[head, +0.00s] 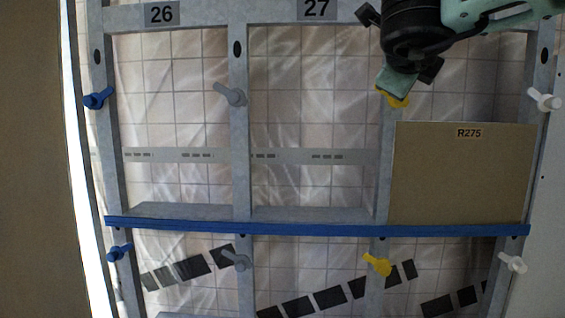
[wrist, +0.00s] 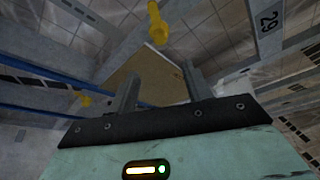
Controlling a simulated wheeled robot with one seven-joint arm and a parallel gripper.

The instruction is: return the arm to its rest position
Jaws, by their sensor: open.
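My gripper (head: 398,84) is at the upper right of the head view, in front of the upper yellow peg (head: 399,101) and partly covering it. In the wrist view my gripper (wrist: 160,88) shows two grey fingers spread apart with nothing held between them. A brown panel (head: 462,178) labelled R275 stands upright on the blue ledge (head: 300,228) in the right bay. The panel (wrist: 150,76) also shows beyond the fingers in the wrist view, apart from them as far as I can tell. A yellow peg (wrist: 157,26) shows above the panel there.
The grey frame (head: 240,140) has bays labelled 26 and 27, both without a panel. Blue (head: 98,99), grey (head: 231,94) and white (head: 544,99) pegs stick out from the posts. A lower yellow peg (head: 377,264) sits below the ledge. A brown surface (head: 35,160) fills the left edge.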

